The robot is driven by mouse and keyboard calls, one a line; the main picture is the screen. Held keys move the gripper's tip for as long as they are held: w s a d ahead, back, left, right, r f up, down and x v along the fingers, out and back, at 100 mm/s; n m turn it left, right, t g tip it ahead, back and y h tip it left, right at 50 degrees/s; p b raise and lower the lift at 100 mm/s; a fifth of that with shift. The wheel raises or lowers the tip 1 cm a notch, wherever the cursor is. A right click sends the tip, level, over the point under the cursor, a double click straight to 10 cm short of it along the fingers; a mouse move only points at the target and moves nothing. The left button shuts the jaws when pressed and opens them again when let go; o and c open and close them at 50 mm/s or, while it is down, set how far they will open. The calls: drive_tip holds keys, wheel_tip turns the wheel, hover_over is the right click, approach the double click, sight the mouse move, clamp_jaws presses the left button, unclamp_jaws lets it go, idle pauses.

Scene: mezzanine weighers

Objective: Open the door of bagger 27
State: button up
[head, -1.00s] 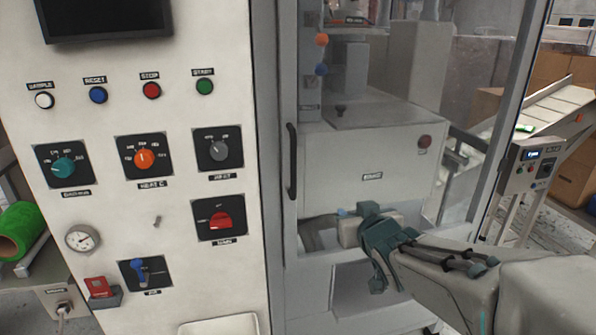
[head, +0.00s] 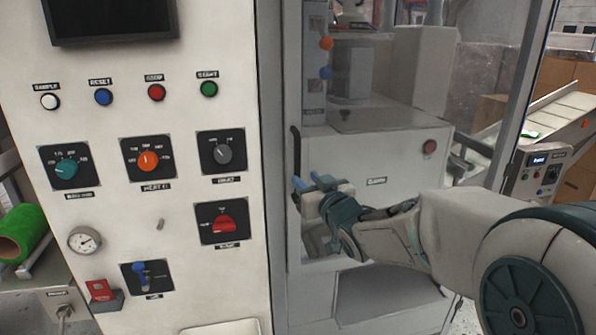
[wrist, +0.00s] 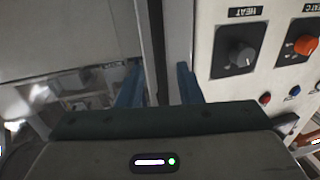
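The bagger's door (head: 292,90) is a clear panel in a grey frame right of the white control panel, and it looks closed. Its dark upright handle (head: 296,150) is on the door's left edge; its lower part is hidden by my gripper. My gripper (head: 306,182) is at the handle's lower end, its blue fingers pointing at the door. In the wrist view my gripper (wrist: 158,84) has its two fingers apart, with a dark upright strip, possibly the handle, between them. I cannot tell whether they touch it. No number 27 is readable.
The control panel (head: 150,210) with knobs, buttons and a red switch stands close left of the gripper. A white box-like unit (head: 390,150) sits behind the clear panel. A conveyor (head: 550,115) with a small control box stands at right.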

sight(299, 173)
drive_tip(key=shift+p+x, duration=0.3)
drive_tip(key=shift+x, duration=2.65)
clamp_jaws()
